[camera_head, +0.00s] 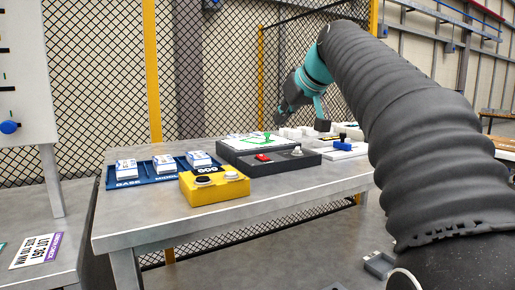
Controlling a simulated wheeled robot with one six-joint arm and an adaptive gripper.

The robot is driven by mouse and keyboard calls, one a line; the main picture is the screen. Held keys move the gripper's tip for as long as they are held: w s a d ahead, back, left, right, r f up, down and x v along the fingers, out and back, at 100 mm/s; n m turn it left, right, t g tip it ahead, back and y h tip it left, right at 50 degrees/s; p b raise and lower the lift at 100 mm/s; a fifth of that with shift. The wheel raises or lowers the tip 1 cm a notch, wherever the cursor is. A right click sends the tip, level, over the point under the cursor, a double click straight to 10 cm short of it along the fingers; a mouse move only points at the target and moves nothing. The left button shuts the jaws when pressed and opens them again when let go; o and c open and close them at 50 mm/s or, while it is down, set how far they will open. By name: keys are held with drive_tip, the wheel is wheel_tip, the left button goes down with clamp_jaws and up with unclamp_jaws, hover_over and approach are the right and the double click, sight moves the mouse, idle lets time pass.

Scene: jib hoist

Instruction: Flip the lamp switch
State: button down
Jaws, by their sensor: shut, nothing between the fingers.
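A dark grey control box (280,164) lies on the grey table. It carries a red rocker switch (263,157) and a small grey knob (297,151). I see no label that tells which one is the lamp switch, and no lamp is clearly visible. My gripper (322,126) shows small, with dark fingers pointing down, above the table behind and to the right of the box. It is shut and empty, apart from the red switch.
A yellow box (215,189) with black and white buttons stands at the front of the table (145,228). A blue tray (142,181) with white blocks is at left. White boards with green and blue parts lie behind and right. A mesh fence stands behind.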

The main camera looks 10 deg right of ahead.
drive_tip(key=shift+w+r, duration=0.15)
drive_tip(key=shift+r, duration=0.1)
hover_over(264, 157)
drive_tip(key=s, duration=0.1)
wheel_tip(264, 157, down, 6)
drive_tip(key=shift+f, duration=0.1)
drive_tip(key=shift+w+f+b, duration=0.2)
drive_tip(key=shift+f+b, duration=0.25)
drive_tip(key=shift+f, duration=0.7)
drive_tip(key=shift+w+a+f, duration=0.1)
drive_tip(key=shift+w+f, duration=0.05)
drive_tip(key=shift+f, duration=0.7)
